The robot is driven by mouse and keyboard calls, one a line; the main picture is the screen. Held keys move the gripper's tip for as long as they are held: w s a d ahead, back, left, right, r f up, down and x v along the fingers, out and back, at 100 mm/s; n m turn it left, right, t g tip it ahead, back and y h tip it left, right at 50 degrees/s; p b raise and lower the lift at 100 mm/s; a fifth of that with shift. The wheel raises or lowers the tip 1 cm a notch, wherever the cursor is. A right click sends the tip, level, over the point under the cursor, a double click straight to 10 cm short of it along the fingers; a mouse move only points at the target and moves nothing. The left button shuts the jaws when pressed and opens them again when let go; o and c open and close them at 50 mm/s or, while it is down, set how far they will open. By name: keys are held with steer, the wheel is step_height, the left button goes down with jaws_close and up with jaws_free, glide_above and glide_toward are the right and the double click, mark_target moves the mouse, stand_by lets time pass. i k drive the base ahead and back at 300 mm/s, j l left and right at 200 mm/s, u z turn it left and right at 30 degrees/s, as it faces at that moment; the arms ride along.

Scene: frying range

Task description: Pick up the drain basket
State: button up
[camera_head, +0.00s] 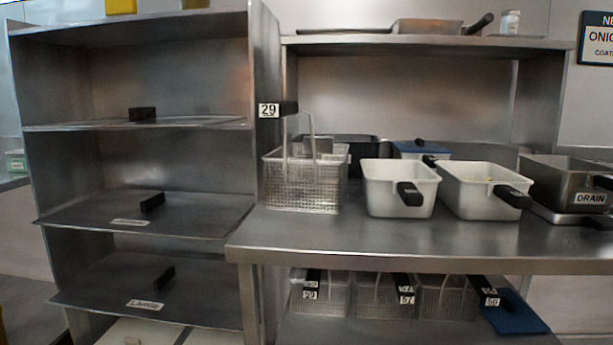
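A grey metal container (553,172) with a black handle and a white "DRAIN" label stands at the right end of the steel counter (385,240). It sits over a flatter tray-like piece (569,216), and its right side is cut off by the picture edge. A wire mesh basket (303,183) stands at the counter's left end. Its tall wire handle rises to a black grip marked "29". Which of these is the drain basket is not certain, but only the right one bears that word. My gripper is not in view.
Two white bins (397,180) (474,190) with black handles stand between them. Several mesh baskets (383,297) and a blue item (517,314) sit on the lower shelf. A steel rack (75,208) stands left. The counter's front strip is clear.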

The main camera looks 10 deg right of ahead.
mark_target(562, 183)
steer(key=z, duration=1.55)
steer(key=l+z, duration=0.2)
steer(key=l, duration=0.3)
steer(key=k, duration=0.05)
